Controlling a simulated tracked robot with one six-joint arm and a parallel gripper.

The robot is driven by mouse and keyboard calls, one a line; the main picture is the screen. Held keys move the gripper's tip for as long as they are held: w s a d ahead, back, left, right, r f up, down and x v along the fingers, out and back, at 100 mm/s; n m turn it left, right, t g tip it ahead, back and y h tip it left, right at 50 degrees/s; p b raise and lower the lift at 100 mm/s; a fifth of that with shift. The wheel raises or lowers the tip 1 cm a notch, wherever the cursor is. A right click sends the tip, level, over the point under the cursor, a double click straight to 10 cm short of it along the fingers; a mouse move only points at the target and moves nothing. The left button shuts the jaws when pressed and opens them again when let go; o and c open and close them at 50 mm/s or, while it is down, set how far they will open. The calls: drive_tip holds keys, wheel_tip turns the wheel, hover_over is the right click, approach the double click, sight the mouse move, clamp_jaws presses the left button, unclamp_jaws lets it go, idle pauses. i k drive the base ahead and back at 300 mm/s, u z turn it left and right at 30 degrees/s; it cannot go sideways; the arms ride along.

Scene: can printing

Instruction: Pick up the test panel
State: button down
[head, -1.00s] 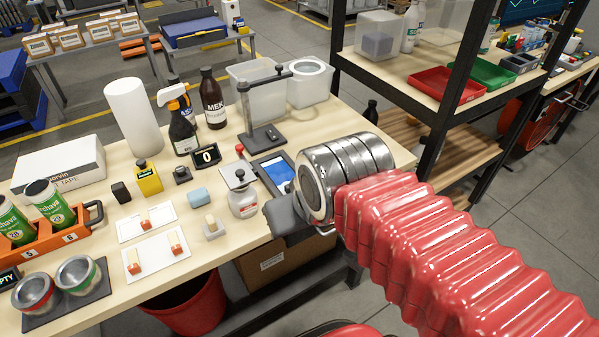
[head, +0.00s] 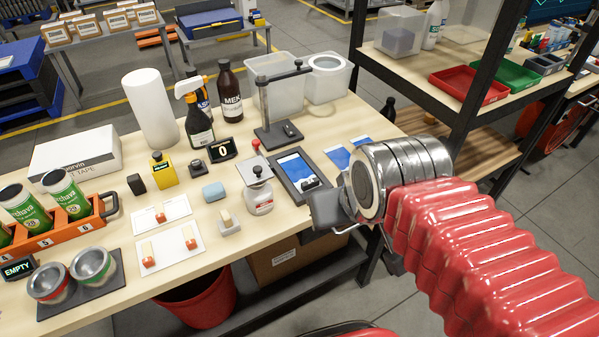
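Several flat blue-and-white pieces lie on the bench near my gripper; I cannot tell which is the test panel. One blue panel (head: 294,165) lies in a dark frame (head: 281,178), with a small black block (head: 311,184) at its near end. Two more blue-and-white pieces (head: 336,157) lie just right of the frame, the farther one (head: 362,143) partly hidden by my wrist. My gripper (head: 322,214) is at the bench's front right edge, just in front of the frame. Its fingers are seen from behind and overlap, so the gap and any contents are hidden.
A black stand (head: 279,134) rises behind the frame. A shelf rack (head: 455,120) stands close on the right.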

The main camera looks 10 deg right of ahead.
sight(298, 173)
drive_tip(key=u, duration=0.25)
drive_tip(key=k, duration=0.75)
drive_tip(key=u, duration=0.6)
drive_tip(key=k, duration=0.6)
drive_tip(key=z, duration=0.05)
drive_tip(key=i, duration=0.65)
drive_tip(key=u, duration=0.15)
